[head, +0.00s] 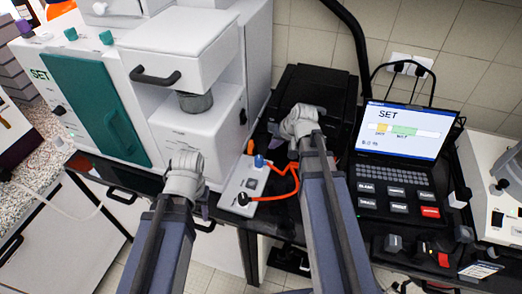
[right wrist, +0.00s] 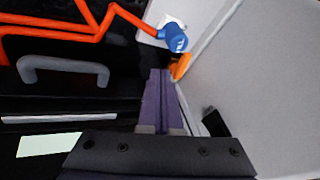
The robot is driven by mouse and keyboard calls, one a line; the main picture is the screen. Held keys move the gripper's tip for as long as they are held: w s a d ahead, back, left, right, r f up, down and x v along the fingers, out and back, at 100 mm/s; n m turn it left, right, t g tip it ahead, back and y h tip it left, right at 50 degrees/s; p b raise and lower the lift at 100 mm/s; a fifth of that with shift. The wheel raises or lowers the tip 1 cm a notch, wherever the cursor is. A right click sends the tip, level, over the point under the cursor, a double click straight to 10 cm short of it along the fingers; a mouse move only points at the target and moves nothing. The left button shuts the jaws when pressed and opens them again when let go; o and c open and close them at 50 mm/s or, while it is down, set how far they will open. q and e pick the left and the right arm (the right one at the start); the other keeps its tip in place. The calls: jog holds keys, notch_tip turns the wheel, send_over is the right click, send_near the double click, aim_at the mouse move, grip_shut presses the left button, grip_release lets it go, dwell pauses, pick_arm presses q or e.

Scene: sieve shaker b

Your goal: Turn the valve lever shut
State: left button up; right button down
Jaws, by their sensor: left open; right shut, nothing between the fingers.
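An orange lever-like piece (right wrist: 180,66) sits just below a blue cylindrical fitting (right wrist: 176,38) in the right wrist view. In the head view the orange piece (head: 250,147) and the blue fitting (head: 259,160) are beside the white machine, by a small white box (head: 243,184). I cannot tell the lever's exact angle. My right gripper (right wrist: 160,72) is shut and empty, its tips close to the left of the orange piece; contact is unclear. In the head view the right gripper (head: 301,118) is over the black case. My left gripper (head: 184,162) is open and empty, before the white machine.
An orange hose (head: 285,183) runs from the blue fitting. The white machine (head: 180,50) with a teal door (head: 100,105) stands at left. A laptop (head: 405,130) showing SET and a button panel are at right. A pale machine wall (right wrist: 255,80) borders my right gripper's right side.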

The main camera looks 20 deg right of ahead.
aim_at(251, 148)
jog(key=shift+t+y, duration=0.6)
jog(key=shift+y, duration=0.2)
jog(key=w+f+b, duration=0.1)
jog(key=f+b, duration=0.1)
jog(key=b, duration=0.1)
jog(key=w+f+b, duration=0.1)
jog(key=f+b, duration=0.2)
jog(key=w+f+b, duration=0.2)
jog(key=b, duration=0.1)
jog(key=shift+a+f, duration=0.15)
jog(key=shift+f, duration=0.15)
jog(key=shift+w+a+r+p, duration=0.15)
jog(key=shift+w+a+r, duration=0.05)
jog(key=shift+a, duration=0.4)
jog(key=shift+w+a+r+p, duration=0.15)
jog(key=shift+w+a, duration=0.05)
jog(key=shift+a, duration=0.35)
jog(key=shift+w+a, duration=0.25)
jog(key=shift+a, duration=0.5)
